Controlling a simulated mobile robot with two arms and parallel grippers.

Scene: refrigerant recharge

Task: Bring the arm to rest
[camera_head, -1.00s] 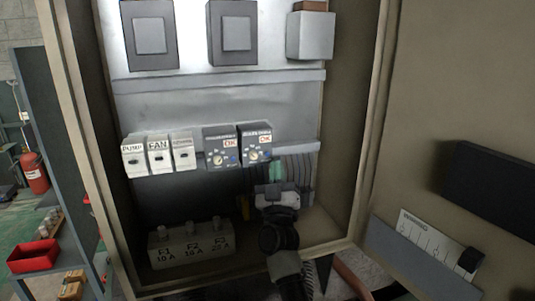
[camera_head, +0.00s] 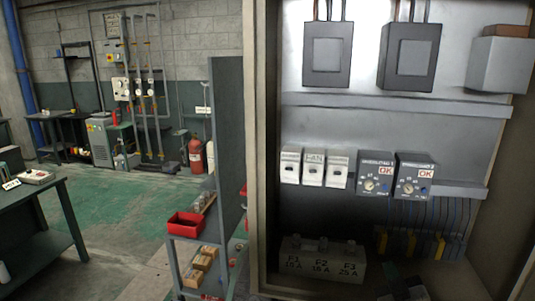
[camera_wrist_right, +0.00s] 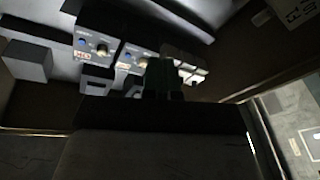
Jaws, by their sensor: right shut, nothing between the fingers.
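My right gripper (camera_head: 408,290) shows as a dark shape at the bottom edge of the head view, in front of the lower part of the open cabinet (camera_head: 257,150). It is shut and I see nothing held in it. In the right wrist view my dark gripper (camera_wrist_right: 160,80) points toward the cabinet's row of modules, seen at a tilt. Most of my right arm is out of the head view. My left gripper is not in view.
The cabinet holds two relay modules (camera_head: 394,177) marked OK, several white switches (camera_head: 312,167) and a fuse block (camera_head: 322,262). Left of it stand a shelf with a red bin (camera_head: 186,224) and a fire extinguisher (camera_head: 196,155). Green floor (camera_head: 130,210) is open further left.

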